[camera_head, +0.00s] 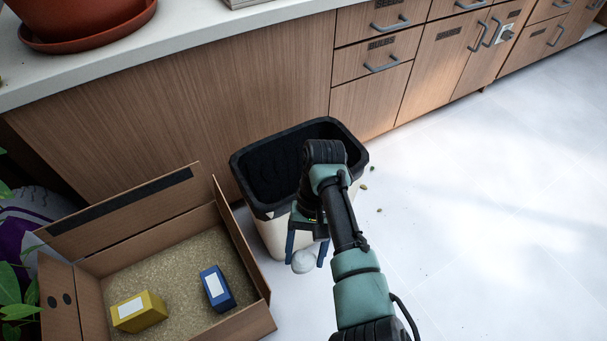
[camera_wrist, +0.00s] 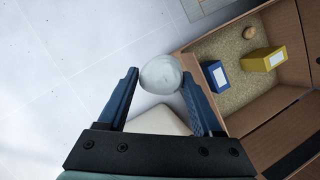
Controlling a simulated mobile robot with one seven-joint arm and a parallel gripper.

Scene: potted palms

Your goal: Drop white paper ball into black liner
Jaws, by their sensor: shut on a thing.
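The white paper ball (camera_wrist: 161,74) is held between the two blue fingers of my gripper (camera_wrist: 160,80) in the wrist view. In the head view the ball (camera_head: 304,262) shows between the fingertips of my gripper (camera_head: 306,255), in front of the bin. The bin is cream-coloured and its black liner (camera_head: 272,170) lines the open top. The arm hides part of the liner's right side. The ball is outside the bin, on its near side, and appears lower than the rim in the picture. I cannot tell its height above the floor.
An open cardboard box (camera_head: 240,255) stands left of the bin, with a yellow box (camera_head: 139,312) and a blue box (camera_head: 217,288) inside. Wooden cabinets (camera_head: 230,95) stand behind the bin. Small crumbs lie on the floor right of it. The tiled floor (camera_head: 480,200) at right is clear.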

